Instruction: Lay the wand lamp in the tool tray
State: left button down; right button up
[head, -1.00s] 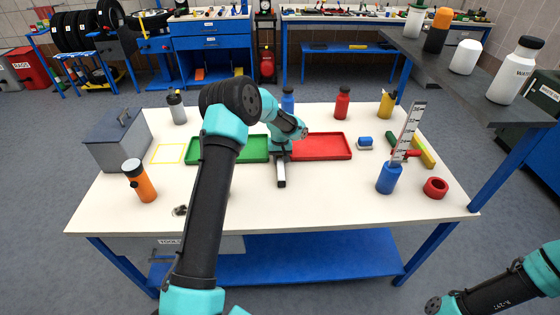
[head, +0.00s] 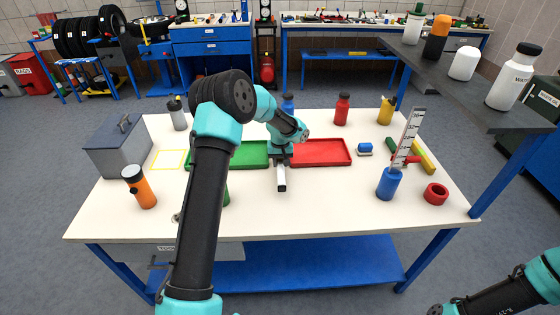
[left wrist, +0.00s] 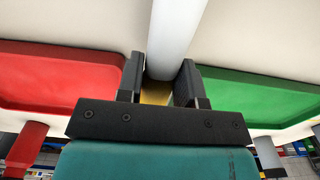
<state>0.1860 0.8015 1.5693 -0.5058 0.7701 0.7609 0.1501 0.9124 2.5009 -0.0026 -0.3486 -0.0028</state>
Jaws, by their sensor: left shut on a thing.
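My left gripper (head: 281,158) is over the middle of the table, at the gap between the green tray (head: 249,155) and the red tray (head: 321,152). It is shut on a slim pale grey bar (head: 281,179), which looks like the wand lamp and points toward the table's front edge. In the left wrist view the bar (left wrist: 174,40) runs between the two dark fingers (left wrist: 158,85), with a yellow patch at its near end. Neither tray carries a readable label, so I cannot tell which is the tool tray. My right gripper is out of view.
A grey box (head: 120,147) and an orange flashlight (head: 139,187) stand at the left. My left arm hides part of the table.

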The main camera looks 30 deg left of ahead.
aim_at(281, 186)
pick_arm(q)
jog(key=s+d, duration=0.2)
jog(key=s, duration=0.1)
jog(key=s+d+r, duration=0.1)
jog(key=s+d, duration=0.1)
jog(key=s, duration=0.2)
jog(key=s+d, duration=0.3)
jog(key=s, duration=0.1)
jog(key=shift+s+r, duration=0.15)
jog(key=shift+s, duration=0.1)
